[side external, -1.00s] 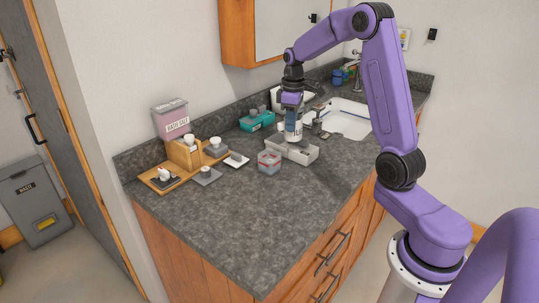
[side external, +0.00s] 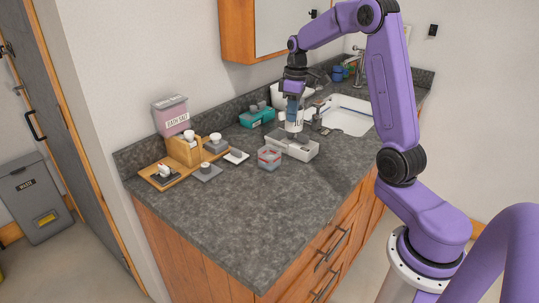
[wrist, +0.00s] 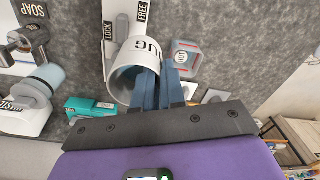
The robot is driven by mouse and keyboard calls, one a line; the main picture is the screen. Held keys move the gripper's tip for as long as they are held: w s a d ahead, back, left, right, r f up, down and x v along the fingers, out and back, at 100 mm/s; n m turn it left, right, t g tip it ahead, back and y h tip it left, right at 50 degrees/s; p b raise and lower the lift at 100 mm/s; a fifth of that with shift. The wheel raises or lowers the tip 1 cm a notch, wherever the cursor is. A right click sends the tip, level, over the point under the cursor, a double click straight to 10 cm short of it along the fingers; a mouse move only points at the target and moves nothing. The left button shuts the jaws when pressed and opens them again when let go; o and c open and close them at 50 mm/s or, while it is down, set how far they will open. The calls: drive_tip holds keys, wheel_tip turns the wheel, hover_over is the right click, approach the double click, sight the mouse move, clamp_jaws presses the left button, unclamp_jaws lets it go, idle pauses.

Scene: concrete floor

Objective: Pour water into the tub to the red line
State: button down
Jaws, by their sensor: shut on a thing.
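My gripper (side external: 292,98) is shut on a white jug (side external: 294,123), gripping its wall or handle side. In the wrist view, my blue fingers (wrist: 158,95) hold the jug (wrist: 142,54), with its round mouth facing the camera; I cannot tell whether there is water inside. In the side view the jug looks upright, just above the pale tray (side external: 306,153). The small clear tub (side external: 269,158) with a red line stands on the counter left of the tray, apart from the jug. The tub also shows in the wrist view (wrist: 183,58).
The tray has "LOCK" and "FREE" labels. A teal box (side external: 257,117) stands behind, the sink (side external: 346,116) lies right, and a wooden stand (side external: 184,152) with small items is left. A pink salt box (side external: 171,116) is at the wall. The front counter is clear.

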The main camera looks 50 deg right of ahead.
sight(292, 131)
drive_tip(key=shift+f, duration=0.95)
drive_tip(key=shift+a, duration=0.1)
drive_tip(key=a+f+h, duration=0.1)
drive_tip(key=h, duration=0.1)
drive_tip(key=w+a+f+g+h, duration=0.1)
drive_tip(key=a+f, duration=0.1)
drive_tip(key=shift+w+a+f+h, duration=0.1)
drive_tip(key=shift+a+f+h, duration=0.1)
drive_tip(key=shift+h, duration=0.2)
drive_tip(key=a+h, duration=0.1)
drive_tip(key=w+a+r+g+h, duration=0.1)
drive_tip(key=h, duration=0.1)
drive_tip(key=shift+a+r+h, duration=0.15)
drive_tip(key=shift+a+h, duration=0.15)
drive_tip(key=shift+a, duration=0.05)
